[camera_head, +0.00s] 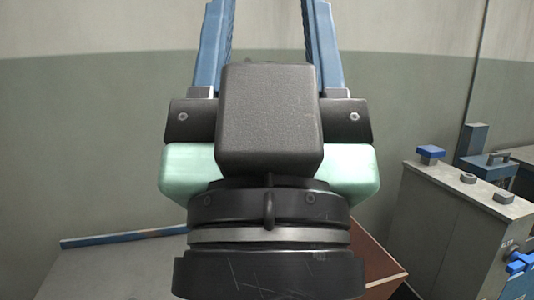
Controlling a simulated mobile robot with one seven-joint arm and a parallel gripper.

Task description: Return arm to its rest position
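My gripper (268,25) fills the middle of the head view, close to the camera and seen from its wrist side. Its two blue fingers stand well apart and point up and away, and their tips are cut off by the top edge. Only wall shows in the part of the gap in view, with nothing held there. The black and pale green gripper body and the dark wrist hide much of what lies behind. The rest of my arm is out of view.
A grey surface (110,270) with a blue strip (120,237) along its far edge lies at lower left. A reddish-brown box-like object (378,262) is partly hidden behind my wrist. A grey cabinet (430,225) with blue fittings stands at right. Plain wall (90,130) is behind.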

